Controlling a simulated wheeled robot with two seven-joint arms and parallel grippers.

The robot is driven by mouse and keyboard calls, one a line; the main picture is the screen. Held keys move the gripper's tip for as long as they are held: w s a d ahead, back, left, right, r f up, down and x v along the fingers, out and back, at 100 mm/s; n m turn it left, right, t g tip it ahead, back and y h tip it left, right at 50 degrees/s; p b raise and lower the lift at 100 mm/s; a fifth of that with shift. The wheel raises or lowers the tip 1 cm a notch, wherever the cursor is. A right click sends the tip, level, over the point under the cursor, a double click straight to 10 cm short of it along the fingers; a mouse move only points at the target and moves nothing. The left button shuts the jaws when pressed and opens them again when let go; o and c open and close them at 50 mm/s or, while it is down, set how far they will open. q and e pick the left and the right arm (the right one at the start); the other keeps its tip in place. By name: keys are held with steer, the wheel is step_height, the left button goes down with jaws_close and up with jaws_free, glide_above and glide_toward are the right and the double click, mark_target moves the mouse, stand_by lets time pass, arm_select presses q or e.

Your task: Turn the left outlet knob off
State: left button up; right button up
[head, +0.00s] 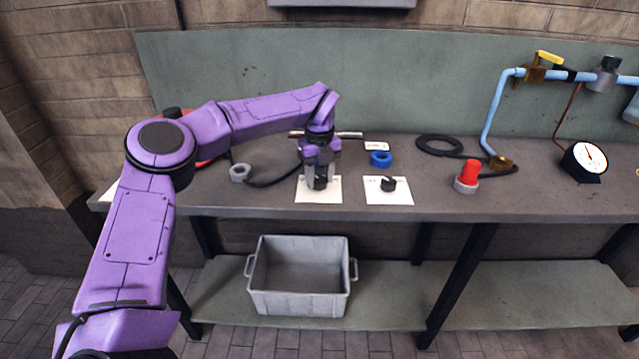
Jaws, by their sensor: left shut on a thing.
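The left outlet knob (320,183) is a small dark knob on a white plate (318,198) on the bench. My left gripper (319,180) points down over this plate and is shut on the knob, hiding most of it, so its turn angle cannot be read. A second black knob (388,184) sits on another white plate (402,198) just to the right, with nothing touching it. My right gripper does not show.
The grey bench (440,205) also carries a blue ring (381,159), a black hose (440,145), a red-capped piece (467,175) and a pressure gauge (588,160). Blue piping (497,105) with a yellow-handled valve rises at right. A grey crate (300,300) stands on the lower shelf.

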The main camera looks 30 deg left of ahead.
mark_target(318, 179)
arm_select(q)
steer(key=shift+a+n+b, duration=0.15)
steer(key=shift+n+b, duration=0.5)
steer(key=shift+n, duration=0.25)
steer(key=o, duration=1.1)
steer(key=shift+w, duration=0.1)
steer(key=shift+c, duration=0.2)
steer(key=shift+a+f, duration=0.15)
steer(key=shift+r, duration=0.25)
step_height(318, 179, up, 10)
